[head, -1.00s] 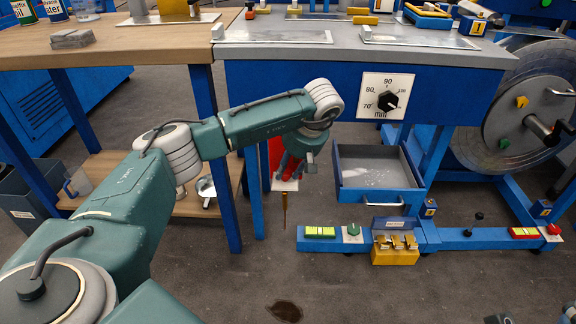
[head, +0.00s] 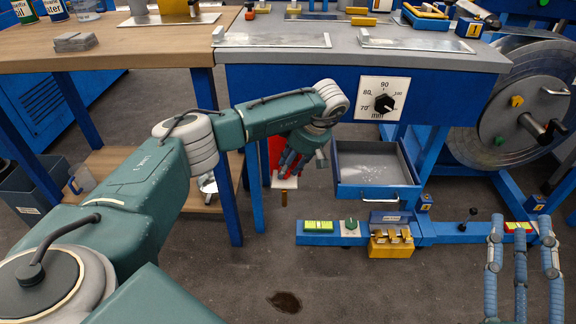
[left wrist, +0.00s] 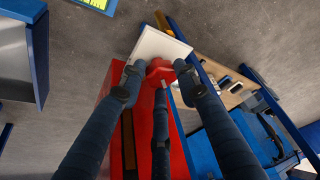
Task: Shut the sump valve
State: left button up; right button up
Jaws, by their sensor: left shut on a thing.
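A red handle (left wrist: 160,70) sits by a white plate (left wrist: 158,45) at the end of a red box (left wrist: 112,110) in the left wrist view. I take the handle as the sump valve. My left gripper (left wrist: 158,80) is shut on it, with its fingers around it. In the head view my left gripper (head: 290,165) is under the bench, in front of the red box (head: 276,150), and hides the handle. A narrow brown-orange piece (head: 284,198) hangs below the white plate (head: 279,183). My right gripper (head: 522,224) is open and empty at the lower right.
An open blue drawer (head: 376,170) juts out right of my left gripper. A table leg (head: 228,205) stands close to the left. A dark stain (head: 285,301) lies on the floor.

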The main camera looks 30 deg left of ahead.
pick_arm(q)
jog(key=o, duration=1.1)
jog(key=shift+s+d+f, duration=0.2)
jog(key=shift+d+f, duration=0.05)
jog(key=shift+d, duration=0.1)
jog(key=shift+w+r, duration=0.1)
jog(key=shift+a, duration=0.1)
jog(key=shift+r, duration=0.25)
jog(key=v, duration=1.1)
jog(key=shift+d+r, duration=0.2)
jog(key=shift+r, duration=0.05)
